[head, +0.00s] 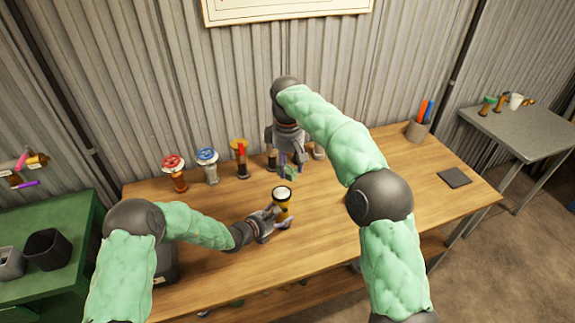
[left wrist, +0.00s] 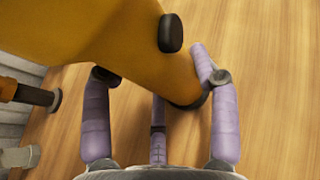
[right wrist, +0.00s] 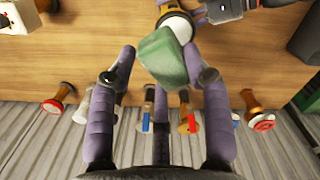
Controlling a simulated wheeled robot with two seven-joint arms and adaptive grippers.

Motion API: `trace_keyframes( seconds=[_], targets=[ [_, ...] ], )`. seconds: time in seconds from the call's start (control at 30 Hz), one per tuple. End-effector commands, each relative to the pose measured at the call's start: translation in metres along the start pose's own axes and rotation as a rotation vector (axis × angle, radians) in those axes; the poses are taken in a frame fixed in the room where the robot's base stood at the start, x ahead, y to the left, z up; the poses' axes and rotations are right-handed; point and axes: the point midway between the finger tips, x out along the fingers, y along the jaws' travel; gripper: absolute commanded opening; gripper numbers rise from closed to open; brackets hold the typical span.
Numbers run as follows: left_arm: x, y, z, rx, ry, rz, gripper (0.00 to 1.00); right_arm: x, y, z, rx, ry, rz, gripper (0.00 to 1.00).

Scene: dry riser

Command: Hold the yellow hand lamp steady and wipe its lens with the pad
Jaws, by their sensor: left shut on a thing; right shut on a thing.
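The yellow hand lamp (head: 283,211) stands upright on the wooden table, its pale round lens (head: 282,193) facing up. My left gripper (head: 275,222) is shut around the lamp's body from the left. The lamp's yellow body (left wrist: 140,45) fills the top of the left wrist view. My right gripper (head: 290,162) is shut on the green pad (head: 290,174), behind and above the lamp. In the right wrist view the pad (right wrist: 163,58) overlaps the edge of the lens (right wrist: 176,27); I cannot tell whether they touch.
A red-topped fitting (head: 174,172), a blue-topped fitting (head: 208,165) and a yellow-and-red one (head: 240,158) stand along the table's back edge. A pen cup (head: 418,130) and a dark flat square (head: 454,178) are at the right. The table's middle right is clear.

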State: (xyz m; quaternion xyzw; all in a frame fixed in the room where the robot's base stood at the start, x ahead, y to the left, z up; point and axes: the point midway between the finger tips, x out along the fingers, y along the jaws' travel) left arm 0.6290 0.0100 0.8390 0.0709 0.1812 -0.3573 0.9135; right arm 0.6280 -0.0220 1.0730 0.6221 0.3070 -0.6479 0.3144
Motion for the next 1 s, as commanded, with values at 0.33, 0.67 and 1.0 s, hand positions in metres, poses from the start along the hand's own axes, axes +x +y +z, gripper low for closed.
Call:
trace_keyframes(
  seconds=[0.33,0.67,1.0],
  targets=[
    [0.000,-0.001,-0.002,-0.002,0.004,-0.002,0.14,0.001,0.023,0.029,0.003,0.000,0.000,0.19],
    [0.000,-0.002,-0.002,-0.002,0.004,-0.002,0.14,0.002,0.043,0.055,0.002,0.000,0.000,0.19],
    [0.000,-0.002,-0.003,-0.003,0.005,-0.002,0.14,0.002,0.046,0.060,0.000,0.000,0.000,0.19]
  ],
)
